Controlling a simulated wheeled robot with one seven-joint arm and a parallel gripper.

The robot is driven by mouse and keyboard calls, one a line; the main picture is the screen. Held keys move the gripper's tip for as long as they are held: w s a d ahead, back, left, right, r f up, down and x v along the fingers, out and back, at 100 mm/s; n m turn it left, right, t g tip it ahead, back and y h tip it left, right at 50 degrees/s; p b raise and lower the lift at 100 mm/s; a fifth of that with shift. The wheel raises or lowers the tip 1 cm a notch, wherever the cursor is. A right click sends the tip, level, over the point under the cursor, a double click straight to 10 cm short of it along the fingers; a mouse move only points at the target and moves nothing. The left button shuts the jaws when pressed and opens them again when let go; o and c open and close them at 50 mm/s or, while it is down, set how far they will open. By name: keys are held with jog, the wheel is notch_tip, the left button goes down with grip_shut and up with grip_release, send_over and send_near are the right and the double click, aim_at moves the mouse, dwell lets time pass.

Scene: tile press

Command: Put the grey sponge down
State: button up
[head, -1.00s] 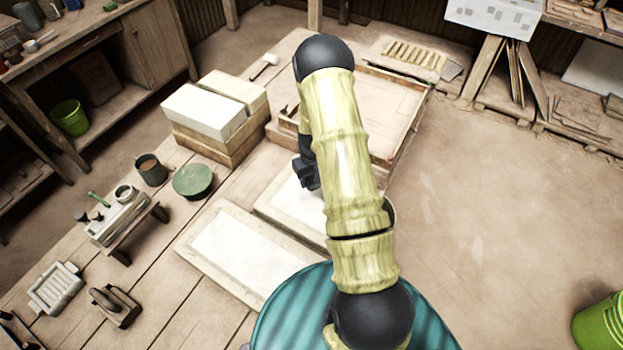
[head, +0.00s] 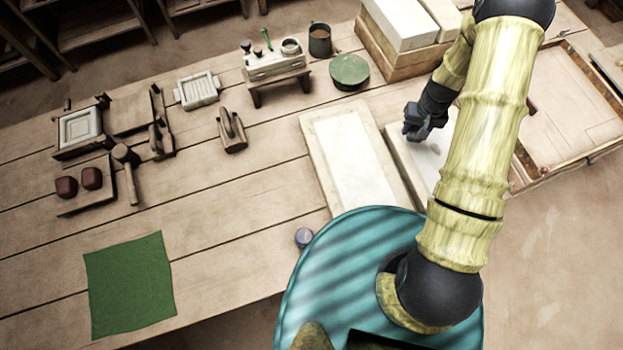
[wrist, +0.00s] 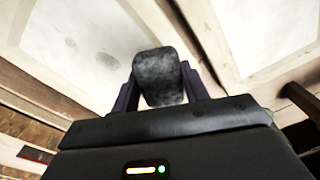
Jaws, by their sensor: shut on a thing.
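The grey sponge (wrist: 160,77) shows in the wrist view as a dark, mottled block. My gripper (wrist: 160,88) is shut on it, with one finger at each side. The sponge cannot be made out clearly there. The wrist view shows pale slab surfaces behind the sponge, one with faint grey marks (wrist: 105,60). I cannot tell the exact height of the sponge above them.
A second framed white slab (head: 312,128) lies just left. White blocks on wood (head: 385,48) stand behind. A green pot lid (head: 348,70), a mug (head: 320,40) and a small rack (head: 275,68) stand further left. A green cloth (head: 130,285) lies front left, with bare planks around it.

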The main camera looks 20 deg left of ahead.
jog(key=shift+n, duration=0.6)
jog(key=s+a, duration=0.1)
jog(key=a, duration=0.2)
jog(key=s+a, duration=0.1)
jog(key=a, duration=0.2)
jog(key=s+a, duration=0.1)
jog(key=a, duration=0.3)
jog(key=shift+f+b, duration=0.35)
jog(key=shift+b, duration=0.05)
jog(key=shift+n, duration=0.7)
jog(key=s+a, duration=0.2)
jog(key=a, duration=0.1)
jog(key=s+a, duration=0.2)
jog(key=a, duration=0.1)
jog(key=s+a+b, duration=0.1)
jog(key=s+a, duration=0.1)
jog(key=a, duration=0.2)
jog(key=shift+s+f, duration=0.25)
jog(key=s+a+n+b, duration=0.1)
jog(key=s+a, duration=0.4)
jog(key=s, duration=0.3)
jog(key=s+a+n+b, duration=0.1)
jog(key=s+a, duration=0.5)
jog(key=s, duration=0.3)
jog(key=shift+s+a+f+n, duration=0.15)
jog(key=shift+s+f+n, duration=0.05)
jog(key=shift+f+n, duration=0.2)
jog(key=shift+f+p, duration=0.3)
jog(key=shift+f, duration=2.55)
jog(key=shift+f, duration=0.1)
